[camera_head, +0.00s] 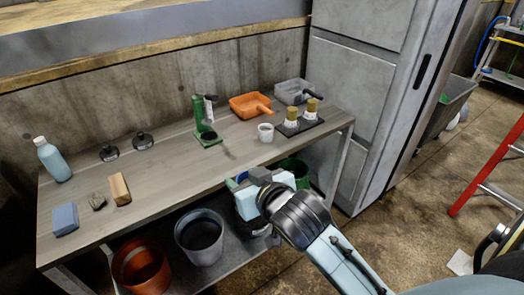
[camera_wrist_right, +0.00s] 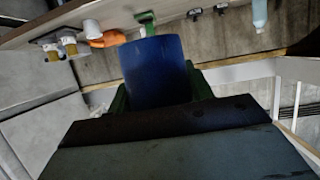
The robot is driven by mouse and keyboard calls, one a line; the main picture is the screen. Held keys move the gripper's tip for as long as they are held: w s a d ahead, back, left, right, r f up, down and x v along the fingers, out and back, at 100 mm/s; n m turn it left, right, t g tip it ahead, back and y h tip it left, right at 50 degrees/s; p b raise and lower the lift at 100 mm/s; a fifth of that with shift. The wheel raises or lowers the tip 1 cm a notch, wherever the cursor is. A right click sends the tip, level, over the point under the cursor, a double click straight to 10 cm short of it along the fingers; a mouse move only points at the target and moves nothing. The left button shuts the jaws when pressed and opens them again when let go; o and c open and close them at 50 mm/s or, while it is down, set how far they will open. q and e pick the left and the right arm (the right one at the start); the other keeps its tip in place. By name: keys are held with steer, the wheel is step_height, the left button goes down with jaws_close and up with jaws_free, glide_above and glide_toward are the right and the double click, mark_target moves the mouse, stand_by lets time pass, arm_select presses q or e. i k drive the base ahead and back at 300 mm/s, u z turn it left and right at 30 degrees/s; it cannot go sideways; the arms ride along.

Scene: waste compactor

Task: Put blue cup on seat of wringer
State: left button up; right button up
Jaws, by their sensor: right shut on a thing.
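My right gripper (camera_head: 262,190) is in front of the workbench's front edge. It is shut on the blue cup, which shows only as a small blue patch (camera_head: 243,176) in the head view. In the right wrist view the blue cup (camera_wrist_right: 158,68) fills the middle, between green parts at either side; its lower end is hidden by the gripper body. A green upright device (camera_head: 203,118) with a flat green base, which looks like the wringer, stands on the bench, beyond and left of the gripper. Its base is bare. My left gripper is not in view.
A white cup (camera_head: 266,133), a dark tray with two yellow-topped items (camera_head: 301,120), an orange pan (camera_head: 250,105) and a grey pan (camera_head: 294,91) stand right of the green device. Buckets (camera_head: 201,240) are below.

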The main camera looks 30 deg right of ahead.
mark_target(209, 138)
steer(key=u, duration=0.05)
steer(key=k, duration=0.35)
steer(key=z, duration=0.95)
steer(key=i, duration=0.85)
steer(key=u, duration=1.05)
steer(key=i, duration=0.45)
steer(key=u, duration=0.45)
